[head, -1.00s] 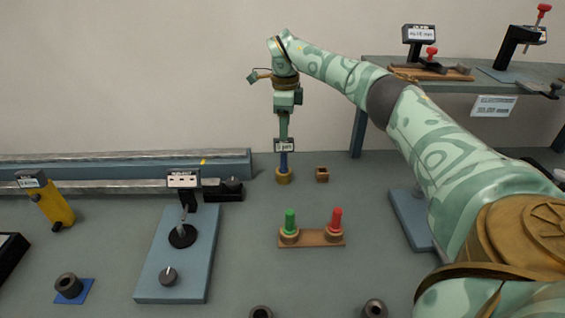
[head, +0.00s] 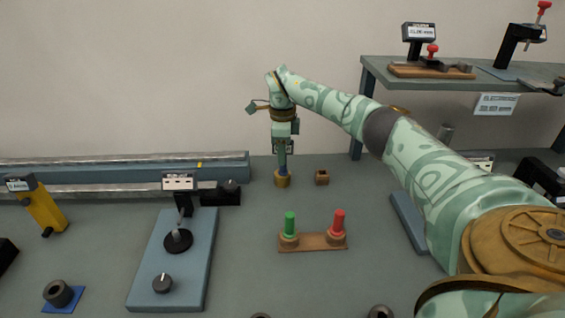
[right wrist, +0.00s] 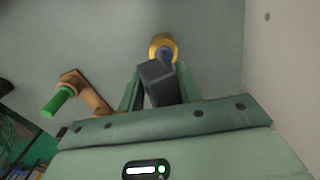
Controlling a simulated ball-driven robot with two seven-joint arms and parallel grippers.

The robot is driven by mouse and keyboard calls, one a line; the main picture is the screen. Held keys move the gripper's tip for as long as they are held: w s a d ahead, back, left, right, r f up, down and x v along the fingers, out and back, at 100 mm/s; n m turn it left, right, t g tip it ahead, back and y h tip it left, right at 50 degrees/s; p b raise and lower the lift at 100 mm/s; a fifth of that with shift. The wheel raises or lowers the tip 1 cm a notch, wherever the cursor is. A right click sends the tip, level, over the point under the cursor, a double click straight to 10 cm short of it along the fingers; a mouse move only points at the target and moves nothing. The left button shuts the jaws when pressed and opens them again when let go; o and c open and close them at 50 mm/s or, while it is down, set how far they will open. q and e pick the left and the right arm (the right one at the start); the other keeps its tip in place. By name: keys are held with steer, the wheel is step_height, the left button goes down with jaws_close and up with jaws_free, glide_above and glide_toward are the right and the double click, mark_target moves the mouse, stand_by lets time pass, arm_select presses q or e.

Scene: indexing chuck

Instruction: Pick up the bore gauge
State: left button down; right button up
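The bore gauge (head: 290,147) stands upright with its blue stem down in a gold ring (head: 282,181) on the bench. My right gripper (head: 282,160) points straight down over it, and its near finger hides part of the gauge's display head. In the right wrist view the gauge's dark head (right wrist: 158,84) lies between the two fingers of my right gripper (right wrist: 160,78), slightly skewed to them. The fingers look open around the head; firm contact does not show. The gold ring (right wrist: 163,44) and a bit of blue stem show beyond. My left gripper is not in view.
A small brown block (head: 322,178) stands just right of the ring. A wooden stand (head: 313,242) with green and red plugs is nearer. A blue plate with a gauge stand (head: 170,260) is at left, rails (head: 120,172) behind it. A raised shelf (head: 470,82) is at right.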

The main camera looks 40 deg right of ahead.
jaws_close()
steer(key=shift+d+r, duration=0.1)
steer(key=shift+r, duration=0.1)
